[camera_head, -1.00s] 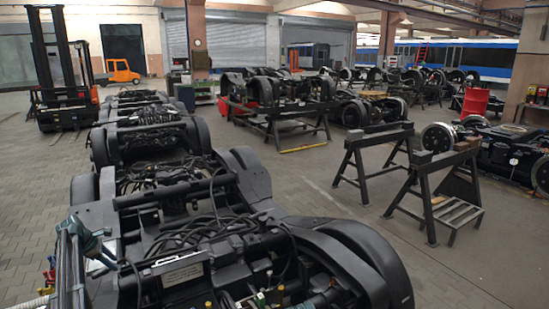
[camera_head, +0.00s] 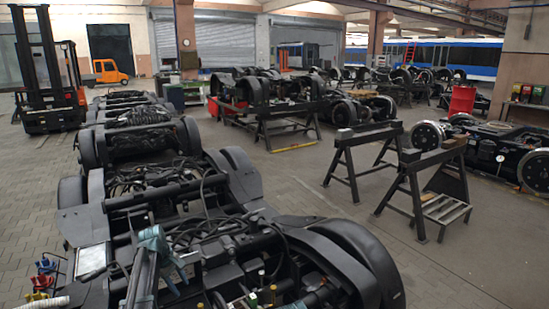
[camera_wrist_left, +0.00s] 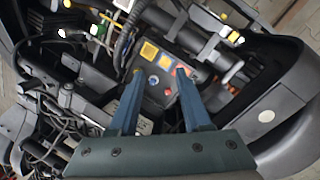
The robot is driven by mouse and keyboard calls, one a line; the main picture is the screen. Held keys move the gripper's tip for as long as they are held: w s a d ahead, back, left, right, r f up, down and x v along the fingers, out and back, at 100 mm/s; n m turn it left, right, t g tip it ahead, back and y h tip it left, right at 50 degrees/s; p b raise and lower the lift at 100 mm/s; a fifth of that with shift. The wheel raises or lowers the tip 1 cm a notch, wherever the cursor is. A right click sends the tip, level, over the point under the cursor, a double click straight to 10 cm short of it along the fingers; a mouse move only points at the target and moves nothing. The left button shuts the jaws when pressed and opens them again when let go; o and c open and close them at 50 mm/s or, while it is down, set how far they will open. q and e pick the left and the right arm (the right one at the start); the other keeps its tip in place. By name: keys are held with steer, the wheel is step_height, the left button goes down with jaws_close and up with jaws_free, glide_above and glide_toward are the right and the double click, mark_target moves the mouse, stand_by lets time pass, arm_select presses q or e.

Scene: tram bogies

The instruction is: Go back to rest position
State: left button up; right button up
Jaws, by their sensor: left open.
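My left gripper (camera_head: 172,272) has teal fingers and hangs over the near end of the closest bogie (camera_head: 235,235) in the head view. In the left wrist view my left gripper (camera_wrist_left: 158,78) shows two separated fingers with nothing held between them. My right gripper is not in view.
Blue, red and yellow fittings (camera_head: 43,270) sit at the left of the near bogie. Black trestles (camera_head: 425,180) stand to the right on open floor (camera_head: 330,210). A forklift (camera_head: 50,100) is at the back left. A red barrel (camera_head: 462,101) stands further right.

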arm_select(q)
steer(key=s+d+m+g+y, duration=0.1)
steer(key=s+d+m+y, duration=0.2)
steer(key=s+d+m, duration=1.4)
steer(key=s+d, duration=0.9)
steer(key=s, duration=0.4)
steer(key=shift+d+f+g, duration=0.15)
steer(key=shift+f+g, duration=0.05)
steer(key=shift+g, duration=0.1)
